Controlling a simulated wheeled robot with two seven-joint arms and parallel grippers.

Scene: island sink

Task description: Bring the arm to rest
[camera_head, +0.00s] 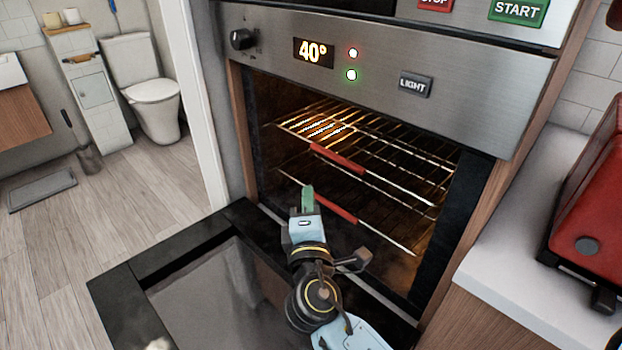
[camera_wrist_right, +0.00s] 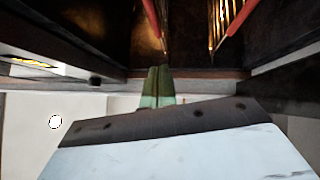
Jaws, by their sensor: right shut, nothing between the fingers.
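My right arm reaches up from the bottom of the head view, over the lowered oven door. Its right gripper (camera_head: 307,198) has green fingers, shut and empty, in front of the open oven. In the right wrist view the green fingers (camera_wrist_right: 157,88) are together, pointing toward the oven opening, with nothing between them. They appear apart from the racks. My left gripper is not in view.
The oven door (camera_head: 215,290) is folded down below my right arm. Inside the lit oven are two wire racks (camera_head: 395,143) with red front grips (camera_head: 337,158). A white counter (camera_head: 520,235) with a red appliance (camera_head: 592,200) stands right. Open floor (camera_head: 140,205) lies left.

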